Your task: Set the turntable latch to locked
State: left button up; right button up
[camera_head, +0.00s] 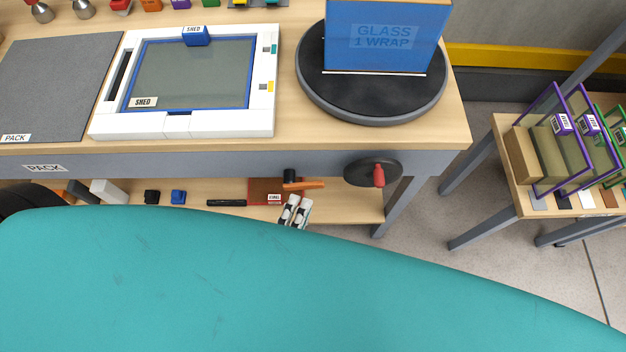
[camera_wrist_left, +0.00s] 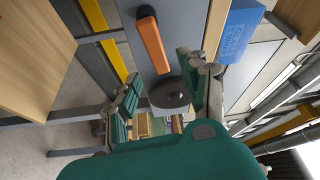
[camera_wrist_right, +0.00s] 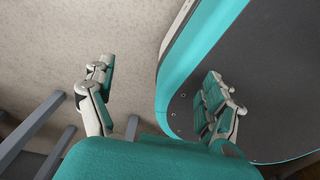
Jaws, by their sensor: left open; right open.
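The turntable (camera_head: 315,85) is a dark round disc on the bench's right end. The latch is an orange lever (camera_head: 304,185) on a black pivot (camera_head: 290,176) at the bench's front apron, its free end pointing right. The lever also shows in the left wrist view (camera_wrist_left: 152,45), ahead of the fingers and apart from them. My left gripper (camera_head: 295,211) is open and empty, just below the lever in the head view; my teal body hides its rear part. It also shows in the left wrist view (camera_wrist_left: 167,95). My right gripper (camera_wrist_right: 158,100) is open and empty, beside my own base.
A blue box (camera_head: 388,38) marked GLASS 1 WRAP stands on the turntable. A black crank wheel with a red knob (camera_head: 379,176) sits right of the latch. A white frame (camera_head: 262,90) lies on the bench. A lower shelf (camera_head: 345,206) runs beneath; a rack table (camera_head: 500,150) stands right.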

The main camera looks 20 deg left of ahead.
aim_at(311, 188)
pick_arm(q)
jog(key=w, duration=0.6)
jog(key=shift+w+d+r, duration=0.2)
jog(key=shift+w+d, duration=0.1)
jog(key=shift+d, duration=0.05)
grip_shut()
